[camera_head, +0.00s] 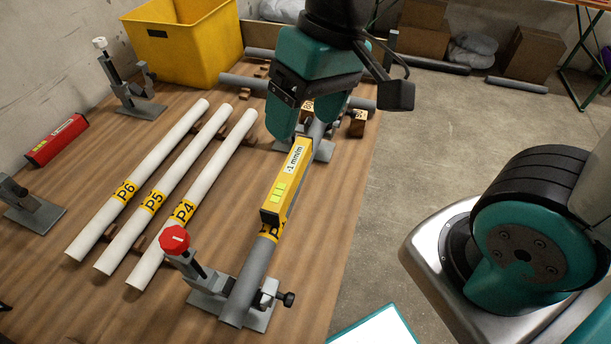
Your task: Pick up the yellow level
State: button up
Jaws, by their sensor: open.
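The yellow level (286,184) is a long box-shaped tool with a ".1 mm/m" label and a bright green-yellow window. It lies lengthwise along the top of a grey pipe (248,277) that is held in a vise. My gripper (292,130) is just above and beyond the level's far end, with its teal fingers pointing down. The gripper is open and holds nothing that I can see. The fingers partly hide the far end of the pipe and the support there. I cannot tell whether a finger touches the level.
Three white pipes (152,201) marked P4, P5 and P6 lie to the left. A red-knobbed clamp (174,240) stands at the grey pipe's near end. A red level (57,139) lies at the left. A yellow bin (185,45) is behind. Open floor (440,140) lies right of the tabletop.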

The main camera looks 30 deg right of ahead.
jog(key=w+d+f+m+h+b, duration=0.1)
jog(key=w+f+m+b, duration=0.1)
jog(key=w+f+m, duration=0.45)
jog(key=m+h+b, duration=0.2)
jog(key=m+b, duration=0.1)
jog(key=m, duration=0.2)
send_over(289, 168)
notch_tip(289, 168, down, 10)
jog(key=shift+m, duration=0.45)
notch_tip(289, 168, down, 12)
jog(key=shift+f, duration=0.1)
jog(key=shift+s+a+f, duration=0.1)
jog(key=shift+s+f, duration=0.05)
jog(key=shift+f, duration=1.35)
jog(key=shift+s+a+f, duration=0.1)
jog(key=shift+s+f, duration=0.05)
jog(key=shift+f, duration=1.3)
jog(key=c, duration=1.2)
jog(key=shift+r, duration=0.1)
jog(key=shift+c, duration=0.2)
